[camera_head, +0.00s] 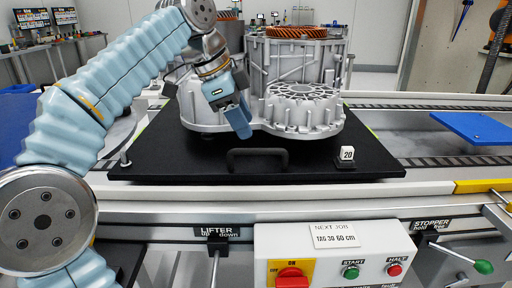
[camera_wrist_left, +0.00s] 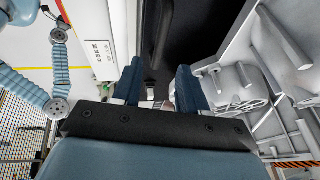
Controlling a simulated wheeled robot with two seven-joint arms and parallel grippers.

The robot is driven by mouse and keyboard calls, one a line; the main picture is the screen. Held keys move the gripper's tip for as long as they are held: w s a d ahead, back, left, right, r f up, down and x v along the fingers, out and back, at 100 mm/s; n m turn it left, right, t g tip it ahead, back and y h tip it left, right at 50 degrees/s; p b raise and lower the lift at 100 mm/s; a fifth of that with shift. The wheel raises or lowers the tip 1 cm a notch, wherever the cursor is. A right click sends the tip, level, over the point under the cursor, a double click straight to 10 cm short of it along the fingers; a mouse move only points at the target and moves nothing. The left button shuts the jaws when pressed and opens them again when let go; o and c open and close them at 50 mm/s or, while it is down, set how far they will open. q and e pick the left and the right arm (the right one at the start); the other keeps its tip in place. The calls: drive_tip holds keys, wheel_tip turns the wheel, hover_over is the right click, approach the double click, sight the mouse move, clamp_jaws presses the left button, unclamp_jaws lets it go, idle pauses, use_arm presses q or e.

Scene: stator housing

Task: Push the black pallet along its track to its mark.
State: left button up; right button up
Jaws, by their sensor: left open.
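The black pallet (camera_head: 180,160) lies on the conveyor track in the head view and carries a large grey stator housing (camera_head: 300,105). A black handle (camera_head: 257,154) is on its front part, and a white tag reading 20 (camera_head: 347,154) stands to the right of it. My left gripper (camera_head: 240,118) hangs above the pallet, in front of the housing and above left of the handle. In the left wrist view its two dark blue fingers (camera_wrist_left: 160,85) are apart, with the black pallet (camera_wrist_left: 205,25) and grey housing (camera_wrist_left: 265,80) beyond. My right gripper does not show.
The track rail (camera_head: 440,161) runs on to the right, with a blue plate (camera_head: 475,127) beyond. In front are a control box (camera_head: 335,250) with a NEXT JOB card (camera_head: 335,236), a lifter lever (camera_head: 217,240) and a green-knobbed stopper lever (camera_head: 482,266). A yellow piece (camera_head: 482,186) marks the front rail.

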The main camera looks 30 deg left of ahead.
sight(255, 150)
use_arm(q)
drive_tip(key=b+x, duration=0.1)
drive_tip(key=x, duration=0.5)
drive_tip(key=shift+w+d+f, duration=0.1)
drive_tip(key=shift+f, duration=0.25)
drive_tip(key=shift+c, duration=0.3)
clamp_jaws()
